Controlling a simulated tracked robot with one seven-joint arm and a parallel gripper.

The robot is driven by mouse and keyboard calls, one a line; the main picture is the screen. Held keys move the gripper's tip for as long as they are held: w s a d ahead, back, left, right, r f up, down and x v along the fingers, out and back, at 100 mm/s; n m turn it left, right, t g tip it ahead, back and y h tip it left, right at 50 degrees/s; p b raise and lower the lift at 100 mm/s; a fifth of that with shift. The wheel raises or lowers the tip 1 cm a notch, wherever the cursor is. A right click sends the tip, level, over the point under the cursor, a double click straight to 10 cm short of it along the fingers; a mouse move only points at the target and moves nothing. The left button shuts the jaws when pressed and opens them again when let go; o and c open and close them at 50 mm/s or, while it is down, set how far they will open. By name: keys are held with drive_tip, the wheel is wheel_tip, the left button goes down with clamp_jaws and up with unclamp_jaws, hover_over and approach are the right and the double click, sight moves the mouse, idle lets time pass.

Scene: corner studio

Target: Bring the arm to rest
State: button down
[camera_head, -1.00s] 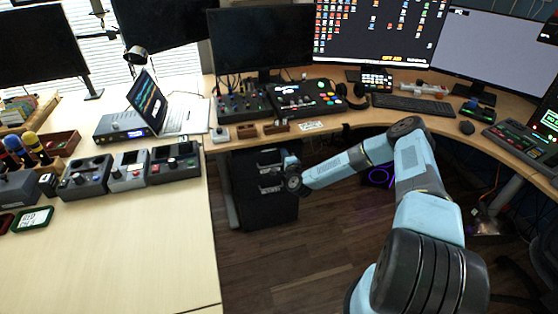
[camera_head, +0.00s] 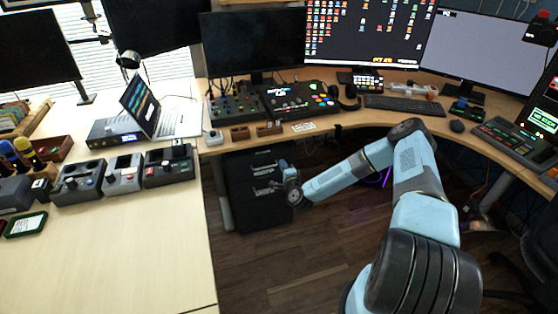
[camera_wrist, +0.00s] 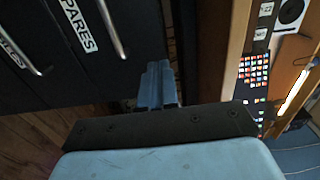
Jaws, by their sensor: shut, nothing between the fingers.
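My arm reaches forward over the floor and bends left at the elbow. My gripper (camera_head: 282,166) hangs below the desk top, in front of the black drawer cabinet (camera_head: 245,208), and is small in the head view. I cannot tell how close the fingertips are to the cabinet.
The curved wooden desk (camera_head: 345,118) runs behind my arm, holding monitors, a keyboard (camera_head: 405,105) and a control panel (camera_head: 300,97). A pale table (camera_head: 120,240) stands at left with a laptop (camera_head: 178,118) and several switch boxes. Dark wood floor (camera_head: 290,265) is open between them.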

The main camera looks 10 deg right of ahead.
drive_tip(key=v, duration=0.7)
wheel_tip(320, 180, up, 15)
drive_tip(key=w+d+n+g+y, duration=0.2)
drive_tip(key=n+g, duration=0.5)
drive_tip(key=n, duration=0.5)
drive_tip(key=s+d+r+n+g+h, duration=0.1)
drive_tip(key=s+d+r+h, duration=0.15)
drive_tip(key=s+r, duration=0.45)
drive_tip(key=s+d+r+n+g+h, duration=0.1)
drive_tip(key=s+d+r+h, duration=0.15)
drive_tip(key=r, duration=0.95)
drive_tip(key=s+d+r+n+g+h, duration=0.1)
drive_tip(key=s+d+r+n, duration=0.15)
drive_tip(key=s+r, duration=0.85)
drive_tip(key=s, duration=0.4)
drive_tip(key=s+r+g, duration=0.1)
drive_tip(key=s+r, duration=0.4)
drive_tip(key=s, duration=0.4)
drive_tip(key=s+d+r+g, duration=0.1)
drive_tip(key=s+r, duration=0.4)
drive_tip(key=s, duration=0.3)
drive_tip(key=shift+s+m, duration=0.3)
drive_tip(key=shift+m, duration=0.15)
